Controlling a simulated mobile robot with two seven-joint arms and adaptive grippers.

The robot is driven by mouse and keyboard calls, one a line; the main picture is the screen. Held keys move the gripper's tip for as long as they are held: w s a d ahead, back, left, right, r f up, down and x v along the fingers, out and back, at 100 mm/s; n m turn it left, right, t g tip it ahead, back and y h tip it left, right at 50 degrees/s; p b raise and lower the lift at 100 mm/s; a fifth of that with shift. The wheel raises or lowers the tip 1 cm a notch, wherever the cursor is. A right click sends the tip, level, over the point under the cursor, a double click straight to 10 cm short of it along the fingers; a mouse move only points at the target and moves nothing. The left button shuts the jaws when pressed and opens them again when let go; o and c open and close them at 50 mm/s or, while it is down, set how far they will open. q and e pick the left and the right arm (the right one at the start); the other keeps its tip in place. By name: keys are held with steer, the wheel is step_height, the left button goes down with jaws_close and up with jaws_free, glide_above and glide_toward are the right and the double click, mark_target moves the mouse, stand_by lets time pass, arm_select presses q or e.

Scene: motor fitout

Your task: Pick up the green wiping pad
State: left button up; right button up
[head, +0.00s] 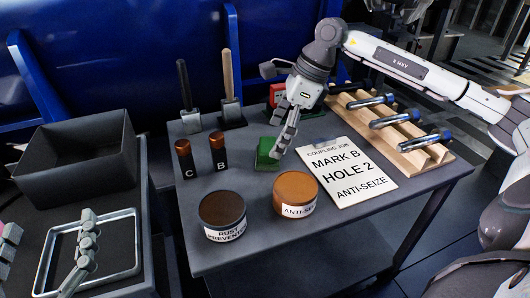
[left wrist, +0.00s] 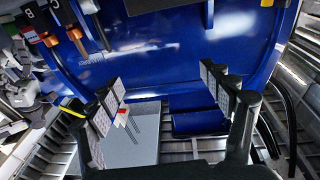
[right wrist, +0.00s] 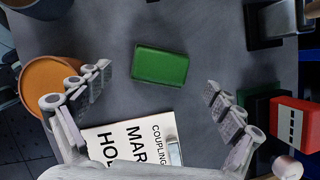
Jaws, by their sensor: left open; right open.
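The green wiping pad (head: 266,153) lies flat on the dark table between the bottles and the clipboard. In the right wrist view the pad (right wrist: 160,66) sits between and ahead of the spread fingers, not touching them. My right gripper (head: 283,138) is open above the table beside the pad; in its own view its fingertips (right wrist: 158,80) are wide apart and empty. My left gripper (head: 48,228) is open and empty at the far left, over the side surface; its fingers (left wrist: 160,84) show in the left wrist view.
Near the pad are an orange-topped anti-seize tin (head: 295,194), a rust preventer tin (head: 222,213), bottles C (head: 185,160) and B (head: 218,153), a clipboard (head: 347,172), a red box (right wrist: 295,124) and a wooden rack (head: 420,150). A grey bin (head: 75,160) stands left.

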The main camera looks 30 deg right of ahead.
mark_target(270, 144)
steer(key=x, duration=0.4)
steer(key=shift+w+a+f, duration=0.1)
arm_select(q)
steer(key=shift+s+d+r+t, duration=0.1)
steer(key=shift+d+r+t, duration=0.1)
steer(key=shift+r, duration=0.25)
steer(key=shift+s+d+r+t, duration=0.1)
steer(key=shift+r+t, duration=0.1)
steer(key=shift+r, duration=0.2)
arm_select(e)
steer(key=shift+c, duration=0.6)
steer(key=c, duration=1.3)
steer(key=shift+o, duration=0.2)
